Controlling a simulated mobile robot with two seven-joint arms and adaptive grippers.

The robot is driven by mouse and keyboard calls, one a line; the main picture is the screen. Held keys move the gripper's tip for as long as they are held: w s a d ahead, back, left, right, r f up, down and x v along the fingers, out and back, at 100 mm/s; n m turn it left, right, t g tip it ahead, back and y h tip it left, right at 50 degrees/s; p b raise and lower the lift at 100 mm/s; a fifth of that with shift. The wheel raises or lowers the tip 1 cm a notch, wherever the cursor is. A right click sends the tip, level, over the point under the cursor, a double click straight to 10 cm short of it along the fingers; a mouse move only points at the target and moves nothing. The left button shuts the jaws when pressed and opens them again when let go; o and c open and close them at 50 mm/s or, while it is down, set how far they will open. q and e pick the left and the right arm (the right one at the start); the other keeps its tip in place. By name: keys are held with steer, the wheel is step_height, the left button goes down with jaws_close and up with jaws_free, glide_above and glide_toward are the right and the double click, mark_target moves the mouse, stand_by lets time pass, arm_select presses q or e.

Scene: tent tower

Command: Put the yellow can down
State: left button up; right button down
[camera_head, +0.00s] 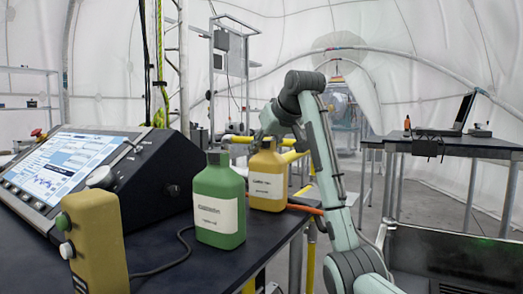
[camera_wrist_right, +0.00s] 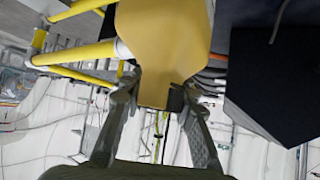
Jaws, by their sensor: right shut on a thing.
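The yellow can (camera_head: 267,183), with a white label, is upright at the right edge of the dark table (camera_head: 190,272), just behind and right of the green can. My right gripper (camera_head: 270,136) comes down from above and is shut on the top of the can. I cannot tell whether the can's base touches the table. In the right wrist view, the yellow can (camera_wrist_right: 165,40) sits between the two fingers of my right gripper (camera_wrist_right: 157,97), which close on its narrow neck. My left gripper is not in view.
A green can (camera_head: 219,205) stands on the table close to the yellow one. A control console with a screen (camera_head: 60,165) and a yellow button box (camera_head: 95,240) with a cable fill the left. Yellow rails (camera_head: 240,139) pass behind. Another table with a laptop (camera_head: 460,115) stands right.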

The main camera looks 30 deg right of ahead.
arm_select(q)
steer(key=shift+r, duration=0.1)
arm_select(e)
steer(key=shift+r, duration=0.2)
steer(key=shift+f, duration=0.15)
steer(key=c, duration=1.2)
jaws_free()
steer(key=shift+f, duration=0.1)
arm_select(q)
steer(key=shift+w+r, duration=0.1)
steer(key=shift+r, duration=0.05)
arm_select(e)
steer(key=shift+s+r, duration=0.3)
steer(key=shift+r, duration=0.1)
steer(key=v, duration=0.7)
steer(key=shift+w+d+r+p, duration=0.15)
steer(key=shift+d+p, duration=0.05)
steer(key=shift+p, duration=0.1)
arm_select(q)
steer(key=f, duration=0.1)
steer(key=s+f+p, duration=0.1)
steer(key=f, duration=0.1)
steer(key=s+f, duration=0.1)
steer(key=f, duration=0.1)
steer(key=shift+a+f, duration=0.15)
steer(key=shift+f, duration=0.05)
arm_select(e)
steer(key=v, duration=0.4)
steer(key=shift+s+a, duration=0.2)
steer(key=shift+s, duration=0.15)
